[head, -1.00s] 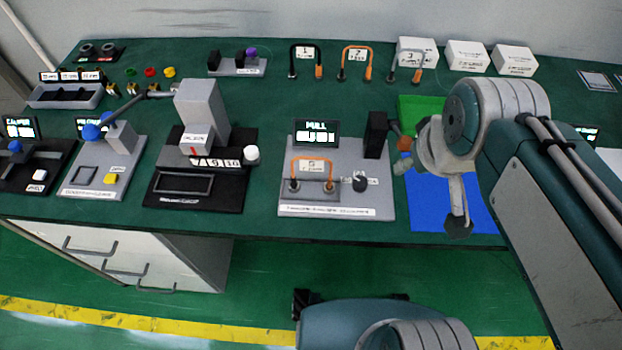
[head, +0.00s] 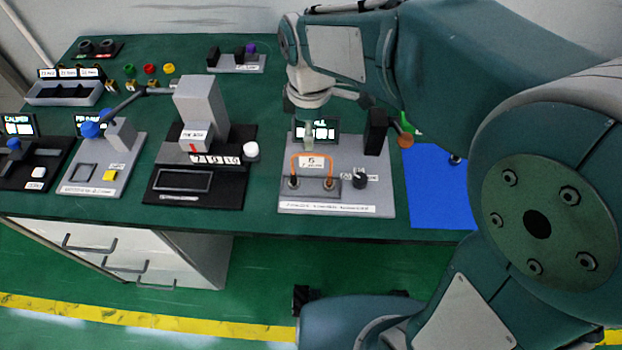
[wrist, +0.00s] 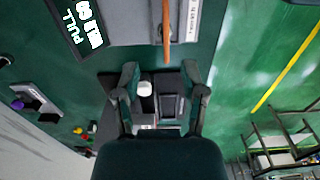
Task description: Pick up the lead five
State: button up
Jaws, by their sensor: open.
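The lead five, an orange loop with a white label marked 5 (head: 311,161), stands plugged into the two posts of the grey pull station (head: 340,206). In the wrist view, the orange lead (wrist: 166,30) shows as a thin upright strip beyond my fingertips. My gripper (head: 309,135) is above and just behind the lead in the head view, fingers pointing down. In the wrist view, my gripper (wrist: 162,82) has its two fingers spread with nothing between them. Part of the lead is cut off at the wrist view's top edge.
A lit display (head: 316,130), a black block (head: 376,132) and a black knob (head: 359,180) are close around the lead. A grey tower device (head: 203,110) stands to the left. A blue mat (head: 437,190) lies to the right. My arm hides the back right of the table.

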aim_at(311, 153)
jog(key=f, duration=0.7)
jog(key=shift+s+d+f, duration=0.2)
jog(key=shift+s+f, duration=0.15)
jog(key=shift+f, duration=0.05)
grip_shut()
